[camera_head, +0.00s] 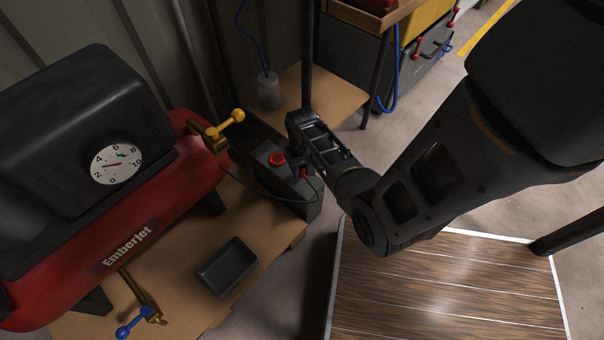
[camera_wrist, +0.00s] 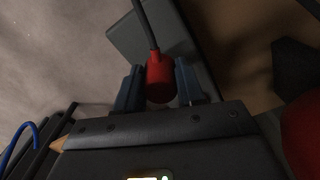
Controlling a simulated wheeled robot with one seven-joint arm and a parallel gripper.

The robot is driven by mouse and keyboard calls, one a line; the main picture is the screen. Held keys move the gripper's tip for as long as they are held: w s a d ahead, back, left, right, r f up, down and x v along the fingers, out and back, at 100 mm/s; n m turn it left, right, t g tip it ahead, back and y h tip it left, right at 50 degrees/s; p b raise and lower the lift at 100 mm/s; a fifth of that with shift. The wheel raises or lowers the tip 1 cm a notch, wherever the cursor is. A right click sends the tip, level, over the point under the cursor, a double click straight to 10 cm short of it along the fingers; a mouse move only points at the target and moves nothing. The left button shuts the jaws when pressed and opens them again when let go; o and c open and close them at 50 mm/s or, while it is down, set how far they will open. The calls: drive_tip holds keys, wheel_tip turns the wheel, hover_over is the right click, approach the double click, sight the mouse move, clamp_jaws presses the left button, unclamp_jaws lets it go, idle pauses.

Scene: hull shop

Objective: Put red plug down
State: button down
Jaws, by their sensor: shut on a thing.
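My gripper (camera_wrist: 159,84) is shut on the red plug (camera_wrist: 160,72), which sits between its two fingers in the wrist view. A dark cable runs up from the plug in that view. In the head view, my gripper points down beside a dark grey box (camera_head: 298,204) with a round red part (camera_head: 277,159) on its top. A bit of red shows under the gripper there, mostly hidden by it. I cannot tell whether the plug touches the box. An empty black tray (camera_head: 228,266) lies on the wooden bench.
A red and black compressor (camera_head: 70,248) with a round gauge (camera_head: 116,163) fills the left. It has a yellow-handled valve (camera_head: 226,121) and a blue-handled valve (camera_head: 133,323). A wood-planked surface (camera_head: 450,290) lies at lower right. Bare bench surrounds the tray.

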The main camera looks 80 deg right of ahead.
sight(302, 174)
drive_tip(key=shift+f+b, duration=0.5)
drive_tip(key=shift+f, duration=0.95)
drive_tip(key=shift+f, duration=0.1)
drive_tip(key=shift+f, duration=0.25)
drive_tip(key=c, duration=0.7)
unclamp_jaws()
